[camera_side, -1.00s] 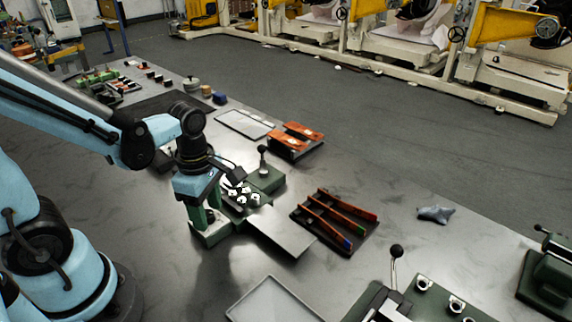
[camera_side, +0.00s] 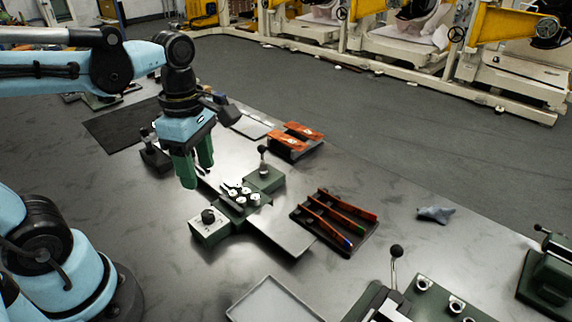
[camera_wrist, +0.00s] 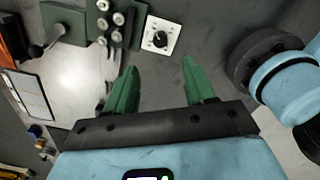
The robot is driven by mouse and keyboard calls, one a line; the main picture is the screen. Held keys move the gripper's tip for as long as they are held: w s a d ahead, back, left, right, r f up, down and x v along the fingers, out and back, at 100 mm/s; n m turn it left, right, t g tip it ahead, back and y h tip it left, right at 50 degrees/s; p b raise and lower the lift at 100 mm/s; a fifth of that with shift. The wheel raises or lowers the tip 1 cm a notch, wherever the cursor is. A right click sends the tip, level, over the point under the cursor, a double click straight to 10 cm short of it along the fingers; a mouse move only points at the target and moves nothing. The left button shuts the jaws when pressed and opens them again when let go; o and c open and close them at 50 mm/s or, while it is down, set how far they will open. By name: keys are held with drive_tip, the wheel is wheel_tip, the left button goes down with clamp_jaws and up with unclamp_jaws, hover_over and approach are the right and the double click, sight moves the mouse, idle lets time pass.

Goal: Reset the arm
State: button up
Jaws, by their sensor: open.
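My gripper (camera_side: 196,165) has green fingers that hang down, open and empty, above the table and just behind-left of a green fixture (camera_side: 262,180). The fixture has several round metal rollers and a black ball lever. A white-topped box with a black knob (camera_side: 208,222) sits at the fixture's near end, with no finger touching it. In the wrist view my gripper (camera_wrist: 155,82) shows two fingers spread apart with bare table between them. The knob box (camera_wrist: 160,37) is beyond the fingertips there.
A metal plate (camera_side: 283,232) extends from the fixture. A dark tray of coloured-handled tools (camera_side: 335,220) and a rack with orange pieces (camera_side: 296,138) stand to the right. An empty grey tray (camera_side: 272,302) is at the front. A black mat (camera_side: 118,128) lies at the left.

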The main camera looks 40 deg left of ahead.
drive_tip(key=shift+r, duration=0.55)
drive_tip(key=w+m+t, duration=0.1)
drive_tip(key=m+t, duration=0.1)
drive_tip(key=m, duration=0.5)
drive_tip(key=w+f+m+t, duration=0.1)
drive_tip(key=m+t, duration=0.1)
drive_tip(key=m, duration=0.6)
drive_tip(key=w+d+f+m+t, duration=0.1)
drive_tip(key=m+t, duration=0.2)
drive_tip(key=m, duration=0.5)
drive_tip(key=shift+w, duration=0.4)
